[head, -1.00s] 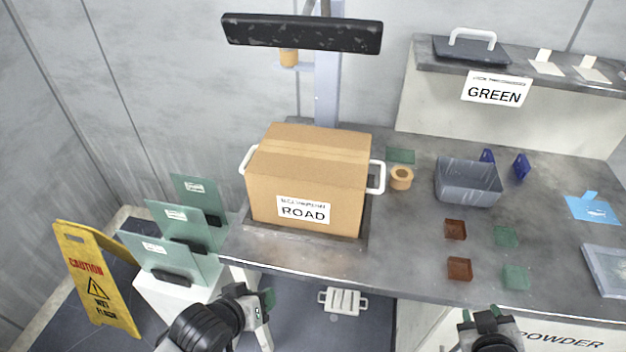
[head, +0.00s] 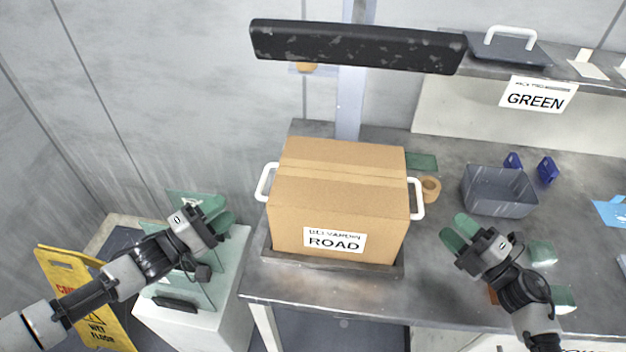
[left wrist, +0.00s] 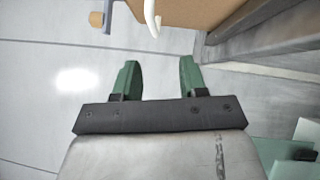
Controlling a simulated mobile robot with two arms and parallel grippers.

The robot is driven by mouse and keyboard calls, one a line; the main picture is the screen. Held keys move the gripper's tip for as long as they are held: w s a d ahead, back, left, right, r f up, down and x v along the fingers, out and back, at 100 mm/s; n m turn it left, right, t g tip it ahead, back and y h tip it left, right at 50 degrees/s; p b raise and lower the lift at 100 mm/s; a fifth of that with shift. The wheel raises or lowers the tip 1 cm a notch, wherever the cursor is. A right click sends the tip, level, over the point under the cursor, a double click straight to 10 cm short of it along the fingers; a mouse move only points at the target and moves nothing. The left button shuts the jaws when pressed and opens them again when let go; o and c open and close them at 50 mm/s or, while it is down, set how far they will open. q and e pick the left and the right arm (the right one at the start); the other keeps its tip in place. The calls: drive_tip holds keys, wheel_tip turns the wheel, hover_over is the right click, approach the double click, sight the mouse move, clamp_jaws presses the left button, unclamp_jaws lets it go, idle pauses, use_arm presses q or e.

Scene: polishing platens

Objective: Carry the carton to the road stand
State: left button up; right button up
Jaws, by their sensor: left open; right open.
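The carton (head: 338,200) is a closed brown box with a label reading ROAD. It sits upright in a shallow dark tray (head: 330,264) on the grey bench. A white handle sticks out on its left side (head: 266,182) and another on its right (head: 417,199). My left gripper (head: 219,217) is open and empty, left of the carton and apart from it. In the left wrist view its green fingers (left wrist: 157,80) are spread, with the left handle (left wrist: 152,18) ahead of them. My right gripper (head: 457,232) is open, right of the carton and apart from the right handle. No road stand can be made out.
A black overhead bar (head: 355,46) hangs above and behind the carton. A tape roll (head: 430,188) and a grey bin (head: 499,191) lie to its right. A white stand with green panels (head: 205,285) and a yellow caution sign (head: 65,285) stand at left.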

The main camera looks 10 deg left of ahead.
sight(262, 180)
use_arm(q)
drive_tip(key=x, duration=0.7)
drive_tip(key=r+x, duration=0.1)
drive_tip(key=x, duration=0.3)
drive_tip(key=shift+s+d, duration=0.15)
drive_tip(key=shift+s, duration=0.15)
use_arm(e)
drive_tip(key=x, duration=1)
drive_tip(key=shift+a+r, duration=0.1)
drive_tip(key=shift+r, duration=0.15)
use_arm(q)
drive_tip(key=shift+c, duration=0.2)
use_arm(e)
drive_tip(key=shift+c, duration=0.2)
use_arm(q)
drive_tip(key=c, duration=0.7)
use_arm(e)
drive_tip(key=c, duration=0.7)
use_arm(q)
clamp_jaws()
use_arm(e)
clamp_jaws()
